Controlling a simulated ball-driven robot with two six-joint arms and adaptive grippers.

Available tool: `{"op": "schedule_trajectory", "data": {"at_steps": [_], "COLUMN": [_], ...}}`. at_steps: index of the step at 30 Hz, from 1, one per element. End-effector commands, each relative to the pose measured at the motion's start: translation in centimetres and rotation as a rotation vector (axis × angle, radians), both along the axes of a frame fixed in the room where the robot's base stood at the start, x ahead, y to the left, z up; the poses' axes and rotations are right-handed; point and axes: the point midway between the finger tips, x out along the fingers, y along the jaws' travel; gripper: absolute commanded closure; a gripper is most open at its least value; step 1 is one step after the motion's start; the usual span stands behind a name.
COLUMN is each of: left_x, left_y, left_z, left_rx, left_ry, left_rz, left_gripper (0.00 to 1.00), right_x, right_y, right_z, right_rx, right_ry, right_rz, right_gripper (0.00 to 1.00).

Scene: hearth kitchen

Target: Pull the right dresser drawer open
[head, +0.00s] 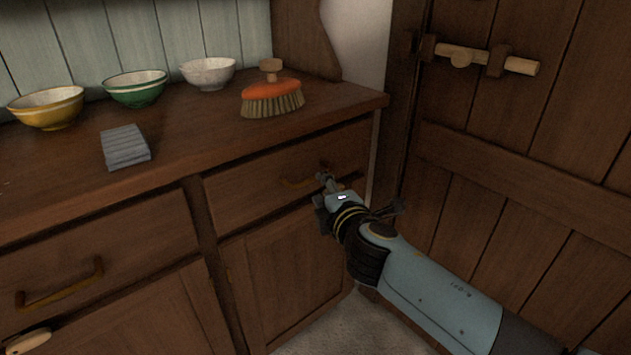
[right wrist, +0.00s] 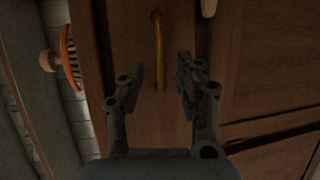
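The right dresser drawer (head: 245,190) appears shut, its front in line with the dresser face. Its brass bar handle (head: 292,183) is partly hidden behind my right gripper (head: 328,185) in the head view. In the right wrist view the handle (right wrist: 159,45) runs up and down the picture. My right gripper (right wrist: 160,78) has its two dark fingers spread, with the near end of the handle lying between them in the picture. No finger visibly presses on the handle, and I cannot tell the exact depth gap. My left gripper is not in view.
On the dresser top stand a yellow bowl (head: 48,108), a green bowl (head: 137,88), a white bowl (head: 208,73), a folded grey cloth (head: 125,147) and an orange brush (head: 271,97). A plank door (head: 500,170) with a wooden bolt (head: 485,60) is close on the right.

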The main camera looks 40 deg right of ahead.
Motion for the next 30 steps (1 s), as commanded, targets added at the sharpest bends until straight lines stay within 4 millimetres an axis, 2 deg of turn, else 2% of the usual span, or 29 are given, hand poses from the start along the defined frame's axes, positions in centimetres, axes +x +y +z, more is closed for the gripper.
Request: {"op": "schedule_trajectory", "data": {"at_steps": [3,9,15,22,30], "left_x": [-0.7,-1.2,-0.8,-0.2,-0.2], "left_y": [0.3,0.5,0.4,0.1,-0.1], "left_z": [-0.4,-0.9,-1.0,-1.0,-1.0], "left_rx": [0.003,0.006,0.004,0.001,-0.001], "left_ry": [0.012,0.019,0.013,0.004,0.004], "left_rz": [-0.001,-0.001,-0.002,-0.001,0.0], "left_gripper": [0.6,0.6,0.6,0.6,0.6], "right_x": [2.5,5.4,6.5,6.5,6.5], "right_y": [-0.8,-1.8,-2.2,-2.2,-2.2], "right_z": [-0.6,-1.3,-1.5,-1.4,-1.5], "right_rx": [-0.001,0.0,0.002,0.002,0.002], "right_ry": [0.0,0.002,0.002,0.002,0.001], "right_rz": [0.0,-0.001,0.0,0.0,-0.001], "right_gripper": [0.66,0.66,0.66,0.66,1.0]}}
